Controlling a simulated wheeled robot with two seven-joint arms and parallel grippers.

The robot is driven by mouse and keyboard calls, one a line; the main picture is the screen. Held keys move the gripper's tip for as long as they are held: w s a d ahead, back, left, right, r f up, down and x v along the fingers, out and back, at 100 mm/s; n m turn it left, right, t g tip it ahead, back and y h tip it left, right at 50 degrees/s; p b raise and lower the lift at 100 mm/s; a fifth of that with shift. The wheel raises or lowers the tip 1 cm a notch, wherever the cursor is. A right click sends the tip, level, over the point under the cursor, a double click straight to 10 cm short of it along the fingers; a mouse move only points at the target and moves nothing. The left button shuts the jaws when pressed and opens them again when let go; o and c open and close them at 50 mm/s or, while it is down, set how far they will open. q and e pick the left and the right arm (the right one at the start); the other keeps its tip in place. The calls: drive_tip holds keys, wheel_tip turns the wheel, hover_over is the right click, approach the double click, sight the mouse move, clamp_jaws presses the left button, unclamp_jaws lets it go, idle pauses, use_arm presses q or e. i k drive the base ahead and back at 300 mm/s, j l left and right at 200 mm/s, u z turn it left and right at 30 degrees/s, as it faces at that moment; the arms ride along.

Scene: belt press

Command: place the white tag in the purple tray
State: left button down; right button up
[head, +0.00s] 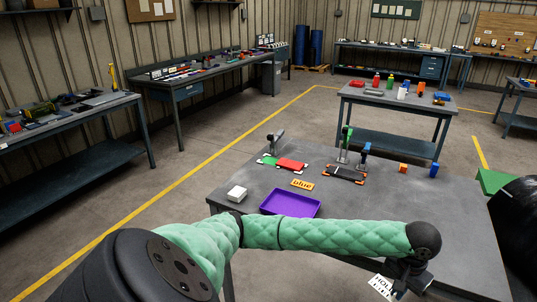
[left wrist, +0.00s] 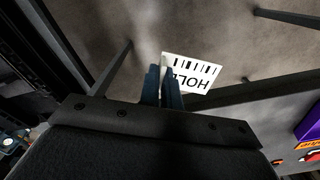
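The white tag (head: 381,286) carries a barcode and black lettering that reads like "HOLD". My left gripper (head: 399,283) is shut on the tag's edge at the near side of the grey table. In the left wrist view the tag (left wrist: 196,74) sticks out from the closed fingers (left wrist: 166,88), with the floor and table legs behind it. The purple tray (head: 268,204) lies on the table, left of the gripper and beyond my forearm, and looks empty. A corner of the tray (left wrist: 309,122) shows at the right of the left wrist view. My right gripper is out of view.
On the grey table (head: 400,215), a white block (head: 237,193) stands left of the tray and an orange "blue" label (head: 302,184) lies behind it. Farther back are a red-and-green plate (head: 290,164), a black fixture (head: 346,175), an orange block (head: 403,168) and a blue block (head: 434,170).

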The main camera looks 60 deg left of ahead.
sight(290, 209)
drive_tip(key=u, duration=1.1)
